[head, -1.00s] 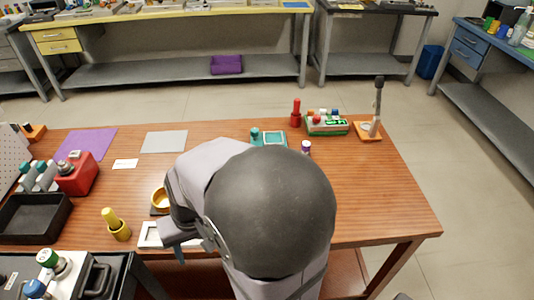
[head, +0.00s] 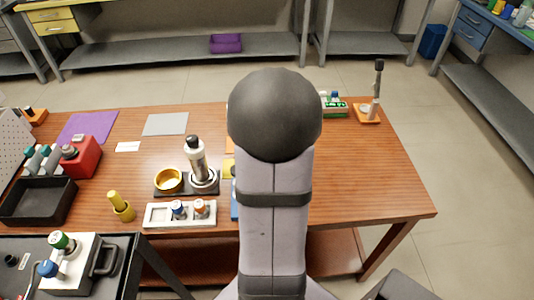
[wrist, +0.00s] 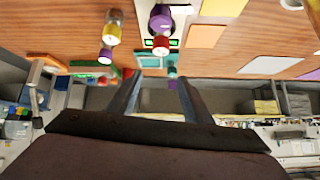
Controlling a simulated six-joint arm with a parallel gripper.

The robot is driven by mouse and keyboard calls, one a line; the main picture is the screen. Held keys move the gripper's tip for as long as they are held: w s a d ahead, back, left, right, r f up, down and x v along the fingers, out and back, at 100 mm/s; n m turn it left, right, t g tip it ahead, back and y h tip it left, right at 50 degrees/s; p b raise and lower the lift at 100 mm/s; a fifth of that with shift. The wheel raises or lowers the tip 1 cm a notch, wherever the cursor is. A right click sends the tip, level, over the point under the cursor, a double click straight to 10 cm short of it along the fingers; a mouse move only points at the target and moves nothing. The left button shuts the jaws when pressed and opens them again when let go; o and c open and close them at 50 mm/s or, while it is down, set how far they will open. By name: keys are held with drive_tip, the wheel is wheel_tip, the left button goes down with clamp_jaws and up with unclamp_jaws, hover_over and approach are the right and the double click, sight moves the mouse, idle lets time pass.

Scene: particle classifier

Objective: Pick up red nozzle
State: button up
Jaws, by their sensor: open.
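The wrist view appears upside down, with the table along the top. A small red object, likely the red nozzle (wrist: 127,73), stands at the far part of the table in that view, between a green rack (wrist: 95,68) and a teal tray (wrist: 150,61). My gripper (wrist: 160,79) is open and empty, its two fingers apart. The red nozzle shows near the left finger's tip, but farther off; the exact gap cannot be told. In the head view my arm hides the nozzle and the gripper.
A purple-and-red item (wrist: 160,20) and a yellow bottle (wrist: 113,30) are nearer in the wrist view. The table's right front (head: 370,190) is clear.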

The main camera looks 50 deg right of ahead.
drive_tip(key=d+f+n+t+b, duration=0.1)
drive_tip(key=w+d+f+n+t+b, duration=0.1)
drive_tip(key=f+b, duration=0.1)
drive_tip(key=w+d+f+n+t+b, duration=0.1)
drive_tip(key=d+t, duration=0.1)
drive_tip(key=shift+d+f+b, duration=0.1)
drive_tip(key=shift+f+b, duration=0.2)
drive_tip(key=shift+b, duration=0.1)
drive_tip(key=shift+s+a+f+n+t, duration=0.15)
drive_tip(key=shift+a+n+t, duration=0.1)
drive_tip(key=shift+n+t, duration=0.25)
drive_tip(key=shift+s+a+f+n+y+p, duration=0.35)
drive_tip(key=shift+s+a+n+y+p, duration=0.1)
drive_tip(key=shift+s+a+y+p, duration=0.1)
drive_tip(key=shift+s+a+f+n+y+p, duration=0.35)
drive_tip(key=shift+s+a+n+y+p, duration=0.1)
drive_tip(key=shift+s+p, duration=0.1)
drive_tip(key=shift+s+a+f, duration=0.15)
drive_tip(key=shift+f, duration=0.1)
drive_tip(key=shift+x, duration=3.7)
drive_tip(key=shift+a+r, duration=0.1)
drive_tip(key=shift+r, duration=0.05)
clamp_jaws()
